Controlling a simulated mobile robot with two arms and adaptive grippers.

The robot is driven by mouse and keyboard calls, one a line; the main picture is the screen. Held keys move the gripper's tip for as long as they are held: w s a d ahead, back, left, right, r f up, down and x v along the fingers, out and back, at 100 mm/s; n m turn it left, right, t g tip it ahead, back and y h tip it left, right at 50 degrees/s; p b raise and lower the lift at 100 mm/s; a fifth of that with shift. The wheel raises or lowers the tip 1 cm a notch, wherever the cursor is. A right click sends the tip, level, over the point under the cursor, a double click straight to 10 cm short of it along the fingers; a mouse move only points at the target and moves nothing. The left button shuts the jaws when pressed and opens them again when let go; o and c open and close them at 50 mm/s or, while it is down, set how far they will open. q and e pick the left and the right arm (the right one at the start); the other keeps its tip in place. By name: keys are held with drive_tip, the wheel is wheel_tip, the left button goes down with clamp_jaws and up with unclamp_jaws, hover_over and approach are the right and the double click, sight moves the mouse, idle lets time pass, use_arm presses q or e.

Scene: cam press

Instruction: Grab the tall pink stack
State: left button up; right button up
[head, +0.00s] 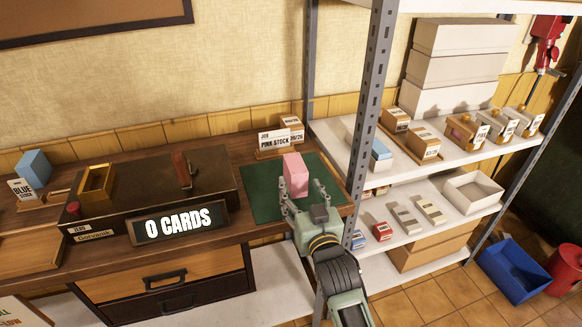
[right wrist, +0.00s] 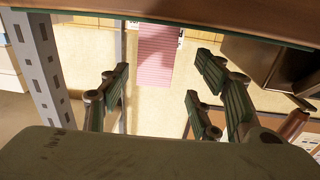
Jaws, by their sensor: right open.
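The tall pink stack (head: 295,177) stands upright on a dark green mat (head: 258,200) on the wooden counter. My right gripper (head: 302,193) is open and empty, at the near side of the stack, its fingers pointing toward it. In the right wrist view the striped pink stack (right wrist: 157,52) shows beyond the fingertips, lying between the lines of the open fingers (right wrist: 163,80). I see no contact between fingers and stack. The stack's lower near part is partly hidden by the gripper in the head view. My left gripper is not in view.
A "PINK STOCK" sign (head: 275,139) stands behind the mat. The press (head: 150,200) with its "0 CARDS" display (head: 180,222) is to the left. A grey shelf post (head: 368,110) rises close on the right of my gripper, with loaded shelves beyond. A blue block (head: 34,167) is far left.

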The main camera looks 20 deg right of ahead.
sight(299, 181)
drive_tip(key=shift+w, duration=0.75)
drive_tip(key=w+b, duration=0.3)
drive_tip(key=shift+w+d+r, duration=0.1)
drive_tip(key=shift+w+d, duration=0.15)
drive_tip(key=shift+d, duration=0.1)
drive_tip(key=shift+w+d+b, duration=0.1)
drive_tip(key=shift+w+b, duration=0.55)
drive_tip(key=shift+w, duration=1)
drive_tip(key=shift+r, duration=0.1)
drive_tip(key=c, duration=0.7)
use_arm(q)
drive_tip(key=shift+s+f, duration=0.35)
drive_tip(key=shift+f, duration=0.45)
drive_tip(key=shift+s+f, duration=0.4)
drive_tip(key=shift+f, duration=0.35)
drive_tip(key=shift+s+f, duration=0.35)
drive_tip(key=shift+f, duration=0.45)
use_arm(e)
drive_tip(key=c, duration=0.8)
